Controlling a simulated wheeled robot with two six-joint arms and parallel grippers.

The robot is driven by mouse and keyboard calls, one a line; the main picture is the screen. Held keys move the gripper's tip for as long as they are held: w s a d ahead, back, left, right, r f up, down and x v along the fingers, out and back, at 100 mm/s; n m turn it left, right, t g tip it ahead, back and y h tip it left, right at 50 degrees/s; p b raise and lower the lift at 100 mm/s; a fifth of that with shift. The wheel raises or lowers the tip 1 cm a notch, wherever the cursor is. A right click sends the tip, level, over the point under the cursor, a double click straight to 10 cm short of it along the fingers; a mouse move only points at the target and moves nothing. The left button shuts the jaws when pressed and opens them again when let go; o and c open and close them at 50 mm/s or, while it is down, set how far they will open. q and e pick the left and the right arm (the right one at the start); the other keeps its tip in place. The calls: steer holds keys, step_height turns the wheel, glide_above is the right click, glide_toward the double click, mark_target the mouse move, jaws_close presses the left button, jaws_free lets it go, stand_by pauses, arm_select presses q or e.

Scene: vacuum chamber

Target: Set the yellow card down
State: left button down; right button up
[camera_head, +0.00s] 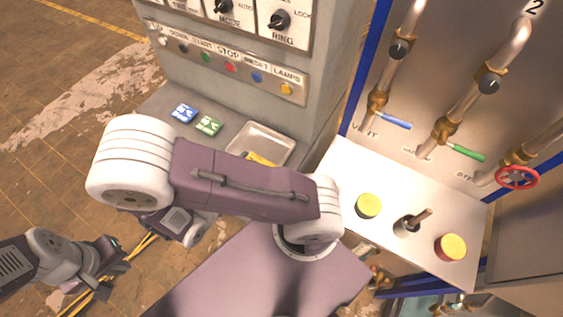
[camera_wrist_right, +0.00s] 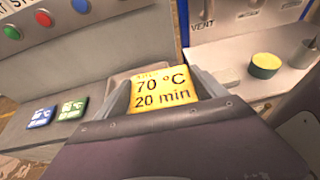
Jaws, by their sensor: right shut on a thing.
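My right gripper (camera_wrist_right: 163,97) is shut on the yellow card (camera_wrist_right: 160,84), which reads 70 °C 20 min and faces the right wrist camera. In the head view the card (camera_head: 260,159) shows over the near part of a shallow metal tray (camera_head: 273,131); whether it touches the tray I cannot tell. My right arm hides the right gripper there. The tray also shows behind the card in the right wrist view (camera_wrist_right: 121,78). My left gripper (camera_head: 118,260) is low at the left, away from the card; its jaw opening is unclear.
A blue card (camera_head: 184,113) and a green card (camera_head: 209,125) lie on the grey ledge (camera_head: 160,98) left of the tray. A button panel (camera_head: 230,67) rises behind.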

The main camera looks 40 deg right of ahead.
steer(key=shift+w+a+f+t, duration=0.25)
steer(key=shift+w+a+t, duration=0.05)
steer(key=shift+a, duration=0.1)
steer(key=shift+w+a+f+n, duration=0.1)
steer(key=shift+w+a+n, duration=0.05)
steer(key=shift+w+n, duration=0.2)
steer(key=shift+w+d+f, duration=0.2)
steer(key=shift+w+d, duration=0.05)
glide_above(254, 148)
steer(key=s+a, duration=0.2)
steer(key=s, duration=0.1)
steer(key=f, duration=0.6)
steer(key=shift+s+f, duration=0.2)
steer(key=shift+f, duration=0.05)
steer(key=shift+s+a+f, duration=0.1)
steer(key=shift+f, duration=0.15)
step_height(254, 148, down, 3)
steer(key=shift+r+p, duration=0.15)
steer(key=shift+p, duration=0.2)
steer(key=shift+f, duration=0.45)
arm_select(q)
steer(key=shift+w+r, duration=0.1)
steer(key=shift+w, duration=0.35)
steer(key=shift+s, duration=0.1)
